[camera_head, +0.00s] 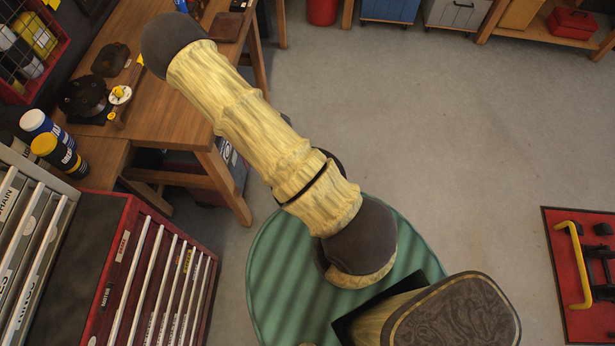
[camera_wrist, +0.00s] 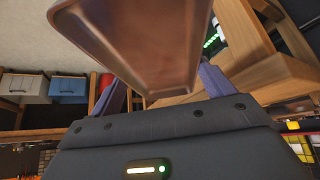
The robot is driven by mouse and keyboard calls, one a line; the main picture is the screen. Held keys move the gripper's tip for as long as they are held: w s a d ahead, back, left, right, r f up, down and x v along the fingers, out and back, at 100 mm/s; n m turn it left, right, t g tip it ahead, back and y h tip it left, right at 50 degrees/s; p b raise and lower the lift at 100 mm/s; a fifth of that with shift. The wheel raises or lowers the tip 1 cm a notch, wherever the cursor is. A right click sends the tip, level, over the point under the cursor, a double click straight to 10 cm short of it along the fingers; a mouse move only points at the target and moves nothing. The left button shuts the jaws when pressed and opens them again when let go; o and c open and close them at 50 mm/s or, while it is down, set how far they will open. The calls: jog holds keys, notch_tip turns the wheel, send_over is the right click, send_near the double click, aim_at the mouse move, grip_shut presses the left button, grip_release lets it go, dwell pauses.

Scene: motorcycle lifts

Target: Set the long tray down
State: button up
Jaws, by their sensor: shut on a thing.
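The long tray (camera_wrist: 140,40) is a brown, shallow tray with a raised rim, and it fills the upper middle of the wrist view. My gripper (camera_wrist: 160,88) has its two purple fingers either side of the tray's narrow near end and is shut on it. The tray stretches away from the gripper and past the top edge of the picture. Wooden furniture shows close to its right; I cannot tell whether the tray touches it. In the head view my arm reaches to the upper left over the wooden workbench (camera_head: 150,50), and I cannot make out the gripper there.
Dark round parts (camera_head: 84,97) and bottles (camera_head: 57,153) crowd the bench's left side. A red drawer cabinet (camera_head: 160,270) stands at lower left. The grey floor (camera_head: 440,130) is open to the right.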

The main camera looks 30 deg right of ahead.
jog(key=d+f+m+g+h+b, duration=0.2)
jog(key=d+f+m+b, duration=0.2)
jog(key=f+m+b, duration=0.2)
jog(key=s+d+f+m+g+h+b, duration=0.1)
jog(key=d+f+m+g+h+b, duration=0.1)
jog(key=f+m+b, duration=0.5)
jog(key=d+f+m+g+h+b, duration=0.2)
jog(key=d+f+m+b, duration=0.4)
jog(key=f+b, duration=0.7)
jog(key=g+b, duration=0.1)
jog(key=b, duration=0.2)
jog(key=shift+s+d+f+h, duration=0.15)
jog(key=shift+s+d+h, duration=0.15)
jog(key=shift+s+d, duration=0.1)
jog(key=shift+f+b, duration=0.35)
jog(key=shift+f, duration=2.75)
jog(key=shift+f, duration=1.9)
